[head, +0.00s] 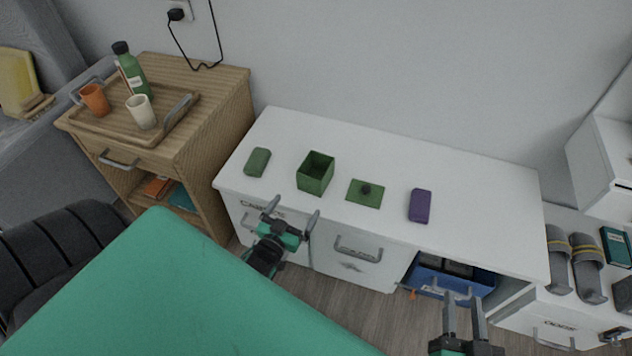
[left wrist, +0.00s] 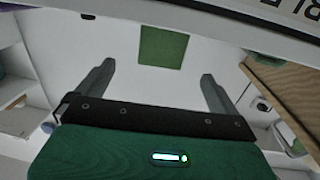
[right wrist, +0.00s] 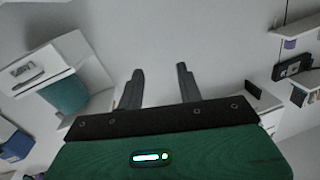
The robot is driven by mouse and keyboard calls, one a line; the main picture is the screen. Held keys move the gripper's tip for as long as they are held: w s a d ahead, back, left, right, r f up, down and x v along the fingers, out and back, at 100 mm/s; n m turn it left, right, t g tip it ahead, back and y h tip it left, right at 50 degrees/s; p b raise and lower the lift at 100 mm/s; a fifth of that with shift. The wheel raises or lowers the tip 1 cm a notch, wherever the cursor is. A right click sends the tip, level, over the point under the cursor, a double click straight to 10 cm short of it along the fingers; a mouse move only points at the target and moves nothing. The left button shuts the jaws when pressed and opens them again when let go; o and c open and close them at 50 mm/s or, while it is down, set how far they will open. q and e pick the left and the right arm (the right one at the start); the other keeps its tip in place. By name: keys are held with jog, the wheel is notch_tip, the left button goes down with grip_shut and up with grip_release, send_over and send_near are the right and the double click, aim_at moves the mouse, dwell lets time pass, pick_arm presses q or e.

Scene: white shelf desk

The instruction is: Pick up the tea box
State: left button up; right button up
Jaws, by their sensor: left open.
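An open green square box (head: 312,180) stands on the white desk top (head: 390,160). A flat green lid with a dark knob (head: 364,196) lies just right of it. A small green packet (head: 257,162) lies to the left and a purple packet (head: 420,205) to the right. No readable label shows which is the tea box. My left gripper (head: 294,208) is open and empty at the desk's front edge, just in front of the green box. A green square (left wrist: 163,46) shows beyond its fingers in the left wrist view. My right gripper (head: 462,305) is open and empty, low at the front right.
A wooden cabinet (head: 215,110) at left holds a tray (head: 182,112) with a green bottle (head: 132,72) and two cups. A blue bin (head: 452,282) sits under the desk. Slippers (head: 587,265) lie on a lower unit at right. The desk top behind the row is clear.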

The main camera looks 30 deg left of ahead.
aim_at(309, 184)
pick_arm(q)
jog(key=w, duration=0.2)
jog(key=w+a+b, duration=0.1)
jog(key=w, duration=0.5)
jog(key=shift+w+a+r, duration=0.1)
jog(key=shift+w+a, duration=0.05)
jog(key=w+b, duration=0.1)
jog(key=w, duration=0.1)
jog(key=w+a+b, duration=0.1)
jog(key=w, duration=0.2)
jog(key=shift+w, duration=0.15)
pick_arm(e)
jog(key=d+r+t, duration=0.4)
jog(key=r+t, duration=0.5)
jog(key=r, duration=0.5)
jog(key=shift+w+y, duration=0.2)
jog(key=shift+y, duration=0.2)
jog(key=shift+d, duration=0.1)
pick_arm(q)
jog(key=c, duration=1.2)
jog(key=shift+o, duration=0.2)
